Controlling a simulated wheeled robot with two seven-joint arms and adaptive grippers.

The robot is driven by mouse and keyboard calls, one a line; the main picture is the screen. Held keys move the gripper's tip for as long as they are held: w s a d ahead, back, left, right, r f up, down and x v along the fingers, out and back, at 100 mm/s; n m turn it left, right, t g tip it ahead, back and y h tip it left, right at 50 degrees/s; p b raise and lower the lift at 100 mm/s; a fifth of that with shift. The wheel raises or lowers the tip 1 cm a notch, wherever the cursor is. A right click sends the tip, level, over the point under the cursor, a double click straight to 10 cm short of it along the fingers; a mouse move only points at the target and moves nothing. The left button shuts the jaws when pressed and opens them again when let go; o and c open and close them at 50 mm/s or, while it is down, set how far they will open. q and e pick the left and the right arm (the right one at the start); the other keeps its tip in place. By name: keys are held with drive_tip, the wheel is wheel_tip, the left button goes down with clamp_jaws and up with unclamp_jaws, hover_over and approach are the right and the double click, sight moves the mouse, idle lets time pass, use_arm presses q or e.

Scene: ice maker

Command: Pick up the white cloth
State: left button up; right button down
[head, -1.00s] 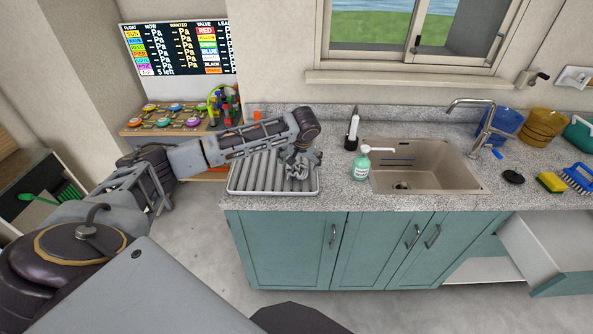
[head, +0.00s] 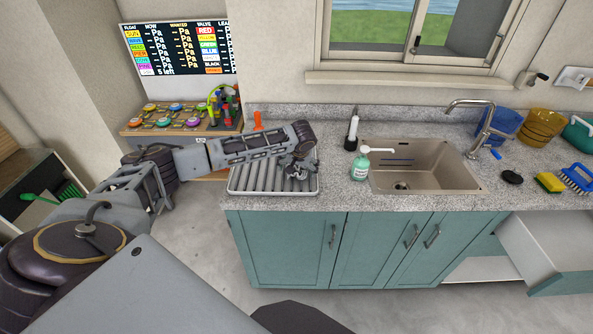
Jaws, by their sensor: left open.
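I see no white cloth in the head view; my left arm hides part of the counter and of the drying rack. My left gripper (head: 298,172) points down over the right end of the grey ribbed drying rack (head: 250,184). It is open, and I see nothing held in it. Whether its fingertips touch the rack is too small to tell. My right gripper is not in view.
The sink (head: 435,174) and a green soap bottle (head: 361,169) stand right of the rack. A dark upright item (head: 352,130) is behind the bottle. A yellow sponge (head: 549,182) and blue brush (head: 577,178) lie at the right. An open drawer (head: 545,250) juts out below.

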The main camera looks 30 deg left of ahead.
sight(297, 168)
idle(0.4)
use_arm(q)
drive_tip(key=c, duration=0.7)
drive_tip(key=shift+c, duration=0.2)
drive_tip(key=shift+r, duration=0.1)
wheel_tip(297, 168, up, 10)
drive_tip(key=b, duration=0.1)
idle(0.6)
